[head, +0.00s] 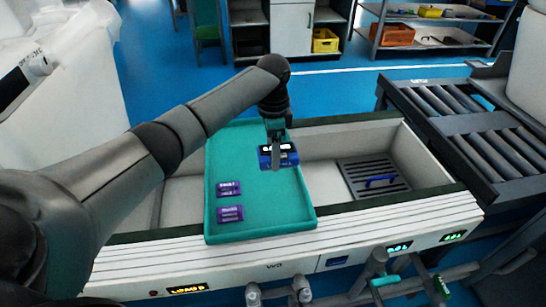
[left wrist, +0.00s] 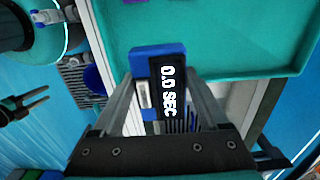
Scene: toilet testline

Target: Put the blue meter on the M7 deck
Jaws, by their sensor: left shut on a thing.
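The blue meter (head: 283,155) is held by my left gripper (head: 275,140) above the far right part of the teal tray (head: 262,222). In the left wrist view the meter (left wrist: 168,92) sits between the two fingers, and its dark display reads "0.0 SEC". A gap between the meter and the tray cannot be judged surely. My right gripper (left wrist: 30,103) shows at the left of the left wrist view, its two fingers apart and empty. It is outside the head view. I cannot make out any M7 label on a deck.
Two purple meters (head: 229,188) (head: 230,213) lie on the tray's near left. Right of the tray, the white basin holds a dark grate (head: 372,180) with a blue handle. Small lit displays (head: 399,247) line the front edge. A roller conveyor (head: 480,130) stands at the right.

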